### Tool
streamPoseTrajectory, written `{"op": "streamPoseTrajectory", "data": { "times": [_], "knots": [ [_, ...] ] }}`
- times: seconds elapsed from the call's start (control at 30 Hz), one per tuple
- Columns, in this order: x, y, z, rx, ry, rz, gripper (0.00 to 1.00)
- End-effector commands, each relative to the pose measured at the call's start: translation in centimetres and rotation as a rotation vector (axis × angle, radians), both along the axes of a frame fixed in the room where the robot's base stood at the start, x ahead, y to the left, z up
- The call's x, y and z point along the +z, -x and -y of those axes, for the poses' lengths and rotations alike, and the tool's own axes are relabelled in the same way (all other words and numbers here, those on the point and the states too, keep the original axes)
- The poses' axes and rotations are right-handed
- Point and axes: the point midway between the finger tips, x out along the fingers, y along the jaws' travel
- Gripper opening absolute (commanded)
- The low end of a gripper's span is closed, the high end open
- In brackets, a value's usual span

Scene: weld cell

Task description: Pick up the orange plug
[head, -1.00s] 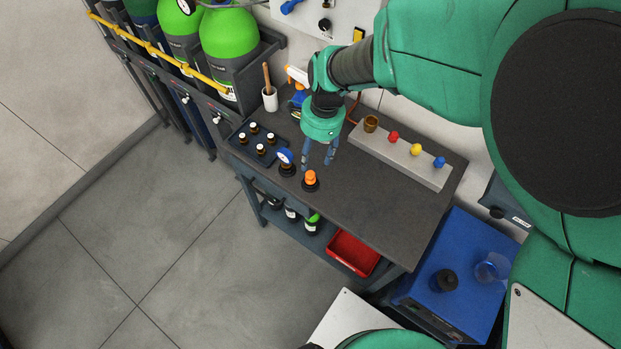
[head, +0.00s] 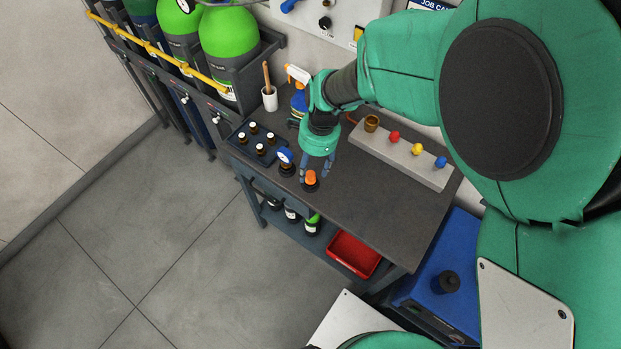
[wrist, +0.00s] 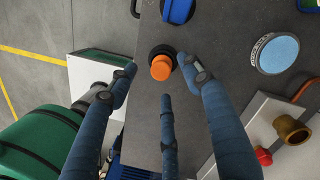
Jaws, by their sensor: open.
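The orange plug (head: 311,177) stands upright in a black round base near the front edge of the dark workbench (head: 378,215). It also shows in the wrist view (wrist: 161,68), near the tips of my fingers. My gripper (head: 316,172) is just above and behind the plug in the head view. In the wrist view my blue fingers (wrist: 160,75) are spread, with one on the left, one on the right and one below the plug. They hold nothing. I cannot tell how far above the plug the fingertips are.
A tray with small bottles (head: 259,145) is farther left. A grey block (head: 408,160) with a brass cup and red, yellow and blue knobs lies behind. The bench's right front is clear.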

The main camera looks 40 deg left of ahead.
Motion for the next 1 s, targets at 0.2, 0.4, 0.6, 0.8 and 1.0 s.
{"op": "streamPoseTrajectory", "data": {
  "times": [0.2,0.4,0.6,0.8,1.0],
  "knots": [
    [-2.7,0.1,-0.1,0.000,0.002,-0.001,0.50],
    [-4.4,0.3,-0.3,0.000,0.001,-0.001,0.50],
    [-4.7,0.3,-0.3,0.000,0.000,0.000,0.50],
    [-4.6,0.3,-0.3,0.000,0.000,0.000,0.50],
    [-4.6,0.3,-0.3,0.000,0.000,0.000,0.50]
  ]
}}
